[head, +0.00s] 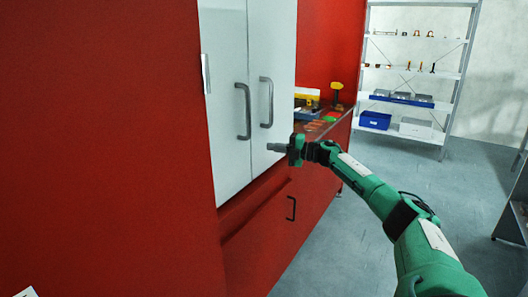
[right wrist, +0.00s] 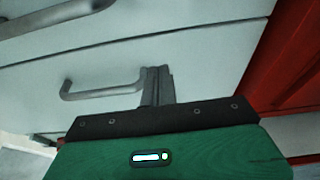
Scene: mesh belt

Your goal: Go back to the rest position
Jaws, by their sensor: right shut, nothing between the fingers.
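My right gripper (head: 271,147) reaches in from the right on its green arm, close to the lower part of the white cabinet doors (head: 228,90). Its fingers are shut with nothing between them. In the right wrist view the shut fingers (right wrist: 155,86) stand in front of white panels, beside a grey bar handle (right wrist: 100,90). I cannot tell whether the fingers touch the door. The two doors look shut, with two dark handles (head: 267,102) near their meeting edge. My left gripper is not in view.
The red cabinet body (head: 110,150) fills the left. A lower red front has a small handle (head: 291,208). A worktop with a yellow tool (head: 336,92) lies beyond. A metal shelf (head: 410,105) with blue bins (head: 375,120) stands at the back. The grey floor (head: 345,240) is open between.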

